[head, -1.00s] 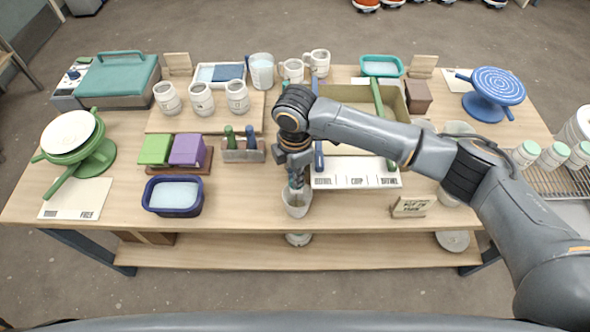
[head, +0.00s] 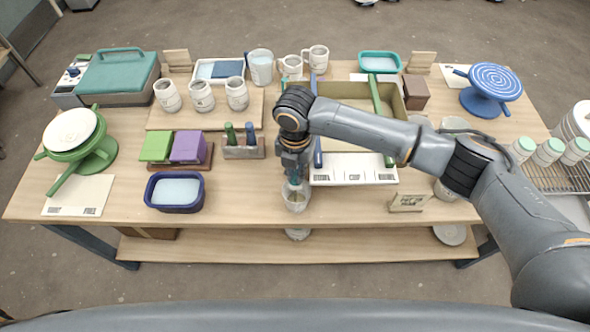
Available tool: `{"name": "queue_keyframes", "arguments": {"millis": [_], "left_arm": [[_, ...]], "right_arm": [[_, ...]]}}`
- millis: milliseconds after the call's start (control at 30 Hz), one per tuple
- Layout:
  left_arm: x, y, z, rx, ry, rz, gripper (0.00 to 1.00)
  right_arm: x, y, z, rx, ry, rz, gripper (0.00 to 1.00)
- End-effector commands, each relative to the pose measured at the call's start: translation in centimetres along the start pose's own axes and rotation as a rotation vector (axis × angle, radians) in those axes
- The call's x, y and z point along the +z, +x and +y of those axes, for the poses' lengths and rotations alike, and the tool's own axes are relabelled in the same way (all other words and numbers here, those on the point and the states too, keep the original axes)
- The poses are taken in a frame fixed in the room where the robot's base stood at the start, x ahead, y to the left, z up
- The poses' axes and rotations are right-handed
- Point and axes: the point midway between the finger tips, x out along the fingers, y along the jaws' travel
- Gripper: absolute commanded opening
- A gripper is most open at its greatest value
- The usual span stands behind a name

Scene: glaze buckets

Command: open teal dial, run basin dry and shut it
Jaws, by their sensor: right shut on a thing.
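My right gripper (head: 295,180) points down at the table's front edge, shut on a small teal part that is mostly hidden by the fingers; I take it for the teal dial (head: 297,183). Directly below is a small pale bucket (head: 296,205). My left gripper is not in view.
A navy tub (head: 175,209), green and purple blocks (head: 188,147) and a tool holder (head: 243,149) stand left of my gripper. A green turntable (head: 85,155) is far left, a blue one (head: 490,90) far right. A small sign (head: 407,203) stands front right.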

Motion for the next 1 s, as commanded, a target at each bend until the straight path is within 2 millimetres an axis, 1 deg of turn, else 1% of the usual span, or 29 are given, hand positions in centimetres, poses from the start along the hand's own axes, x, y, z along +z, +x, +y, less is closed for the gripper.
{"name": "queue_keyframes", "arguments": {"millis": [233,667,700,767,800,1000], "left_arm": [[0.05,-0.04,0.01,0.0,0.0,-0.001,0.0],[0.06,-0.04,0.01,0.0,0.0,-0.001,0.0],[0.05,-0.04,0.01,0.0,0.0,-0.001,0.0],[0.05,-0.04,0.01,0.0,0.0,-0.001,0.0],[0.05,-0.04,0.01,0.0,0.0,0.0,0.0],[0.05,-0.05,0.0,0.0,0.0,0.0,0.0]], "right_arm": [[-0.04,0.0,0.0,0.001,-0.06,0.001,0.0],[-0.04,0.01,-0.01,0.0,-0.069,0.001,0.0],[-0.04,0.01,-0.01,0.0,-0.069,0.001,0.13],[-0.03,0.0,-0.02,0.0,-0.069,0.001,0.25],[-0.03,0.01,-0.02,0.0,-0.069,0.001,0.34],[-0.02,0.01,-0.05,-0.001,-0.068,0.001,0.34]]}}
